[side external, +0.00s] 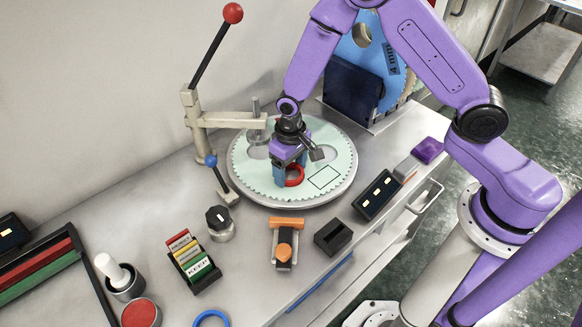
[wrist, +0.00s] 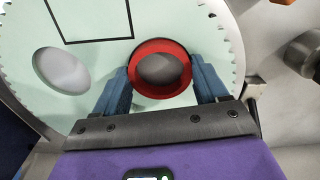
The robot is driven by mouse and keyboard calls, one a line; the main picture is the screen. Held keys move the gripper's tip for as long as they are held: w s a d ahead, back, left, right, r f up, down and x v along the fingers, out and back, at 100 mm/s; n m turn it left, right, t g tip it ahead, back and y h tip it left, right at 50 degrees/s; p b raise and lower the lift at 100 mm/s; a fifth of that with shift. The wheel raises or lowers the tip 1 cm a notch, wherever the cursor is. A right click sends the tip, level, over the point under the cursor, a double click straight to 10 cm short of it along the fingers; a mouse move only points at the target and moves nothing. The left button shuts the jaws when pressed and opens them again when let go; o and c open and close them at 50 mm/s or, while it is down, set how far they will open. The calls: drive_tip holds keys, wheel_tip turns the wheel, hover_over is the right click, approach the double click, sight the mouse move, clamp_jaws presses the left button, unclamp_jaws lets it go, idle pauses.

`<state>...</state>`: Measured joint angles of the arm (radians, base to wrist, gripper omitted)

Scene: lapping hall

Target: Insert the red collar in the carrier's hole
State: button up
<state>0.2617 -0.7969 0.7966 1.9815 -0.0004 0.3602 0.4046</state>
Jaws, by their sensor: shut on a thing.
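The carrier (side external: 255,178) is a pale green toothed disc with round holes and a black rectangle outline, lying on a round grey plate. In the wrist view the carrier (wrist: 100,75) shows one open hole to the left of the collar. The red collar (side external: 300,181) is a short ring low over the near part of the carrier. My gripper (side external: 291,173) points down, its blue fingers shut on opposite sides of the collar (wrist: 136,75). Grey shows through the collar's opening. I cannot tell whether the collar touches the carrier or sits in a hole.
A lever stand (side external: 194,115) with a red knob reaches over the carrier's left edge. A blue toothed disc (side external: 360,60) stands behind. In front are a dark knob (side external: 219,222), a card holder (side external: 190,262), an orange-topped fixture (side external: 285,245), a black block (side external: 333,236) and a blue ring (side external: 211,318).

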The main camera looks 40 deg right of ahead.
drive_tip(key=shift+s+f, duration=0.15)
drive_tip(key=shift+f, duration=0.5)
drive_tip(key=o, duration=1)
drive_tip(key=shift+r, duration=0.6)
wheel_tip(320, 180, up, 12)
drive_tip(key=shift+r, duration=0.1)
drive_tip(key=s+d+r+n, duration=0.2)
drive_tip(key=s+d+n, duration=0.1)
drive_tip(key=s, duration=0.5)
drive_tip(key=s+d+r+n, duration=0.3)
drive_tip(key=s+n, duration=0.1)
drive_tip(key=s, duration=0.5)
drive_tip(key=s+d+r+n, duration=0.3)
drive_tip(key=s+n, duration=0.1)
drive_tip(key=s, duration=0.5)
drive_tip(key=shift+r, duration=0.25)
